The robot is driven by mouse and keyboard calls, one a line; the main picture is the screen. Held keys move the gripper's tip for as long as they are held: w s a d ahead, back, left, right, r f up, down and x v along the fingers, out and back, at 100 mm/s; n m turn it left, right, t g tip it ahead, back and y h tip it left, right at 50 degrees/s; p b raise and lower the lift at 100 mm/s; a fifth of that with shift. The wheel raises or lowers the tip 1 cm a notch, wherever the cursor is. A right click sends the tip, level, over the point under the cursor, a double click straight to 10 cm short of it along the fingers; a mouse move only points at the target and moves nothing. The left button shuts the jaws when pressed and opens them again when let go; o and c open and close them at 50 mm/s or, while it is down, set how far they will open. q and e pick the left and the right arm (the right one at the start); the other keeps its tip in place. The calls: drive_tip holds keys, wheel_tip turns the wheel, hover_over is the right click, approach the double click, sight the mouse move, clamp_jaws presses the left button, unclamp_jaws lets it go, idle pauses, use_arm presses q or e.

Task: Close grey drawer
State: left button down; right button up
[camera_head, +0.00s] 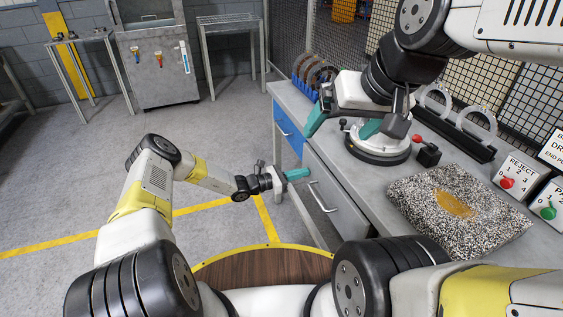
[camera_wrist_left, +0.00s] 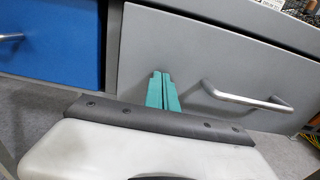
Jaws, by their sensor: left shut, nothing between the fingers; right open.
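The grey drawer (camera_head: 338,212) is in the right-hand workbench, with a silver bar handle (camera_head: 322,197) on its front. The left wrist view shows its flat grey front (camera_wrist_left: 215,62) and the handle (camera_wrist_left: 245,98) up close. My right gripper (camera_head: 341,124) is open above the bench top.
A blue drawer (camera_head: 289,130) sits beside the grey one, on its far side. The bench top holds a round white-and-black fixture (camera_head: 378,152), a speckled pad (camera_head: 458,210) and label boxes (camera_head: 511,176).

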sight(312, 169)
use_arm(q)
drive_tip(key=x, duration=0.4)
drive_tip(key=shift+d+r, duration=0.15)
drive_tip(key=shift+w, duration=0.1)
